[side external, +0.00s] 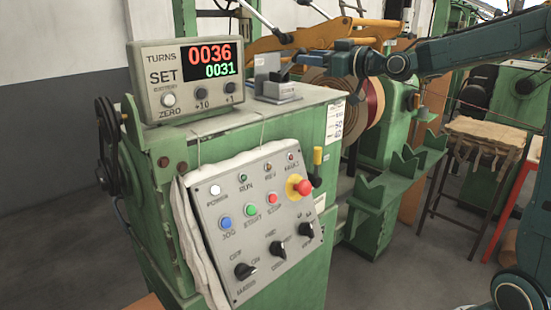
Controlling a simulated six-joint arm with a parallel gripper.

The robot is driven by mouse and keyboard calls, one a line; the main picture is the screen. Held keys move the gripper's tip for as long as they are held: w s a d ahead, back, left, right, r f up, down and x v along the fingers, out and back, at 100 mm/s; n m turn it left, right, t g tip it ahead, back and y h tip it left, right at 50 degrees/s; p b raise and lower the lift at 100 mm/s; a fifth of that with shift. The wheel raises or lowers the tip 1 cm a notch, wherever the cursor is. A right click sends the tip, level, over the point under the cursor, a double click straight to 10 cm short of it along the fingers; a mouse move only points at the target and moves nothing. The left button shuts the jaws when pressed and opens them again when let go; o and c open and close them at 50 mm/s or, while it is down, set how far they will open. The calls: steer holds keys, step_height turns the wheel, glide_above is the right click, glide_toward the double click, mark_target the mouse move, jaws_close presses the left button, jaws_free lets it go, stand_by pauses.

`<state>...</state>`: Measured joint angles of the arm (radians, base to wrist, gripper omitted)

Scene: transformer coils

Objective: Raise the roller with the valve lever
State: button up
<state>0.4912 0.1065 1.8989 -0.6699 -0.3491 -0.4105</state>
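A grey valve block (278,92) sits on top of the green machine cabinet, behind the display box. A short dark valve lever (285,72) rises from it at a tilt. My gripper (293,62) reaches in from the right, with its tip at the upper end of the lever. It is too small here to tell whether the fingers are closed around the lever or only beside it. Behind the cabinet, a wound coil (374,102) shows below my forearm. The roller cannot be clearly made out; orange arms (312,36) extend behind my gripper.
A counter display (190,78) reads 0036 and 0031. A sloping control panel (262,222) with buttons and switches faces the camera. Green notched brackets (405,165) stand right of the cabinet.

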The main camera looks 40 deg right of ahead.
mark_target(290, 64)
steer(key=shift+w+a, duration=0.2)
steer(key=shift+w, duration=1.35)
steer(key=shift+w+a, duration=0.2)
steer(key=shift+w, duration=1.35)
jaws_close()
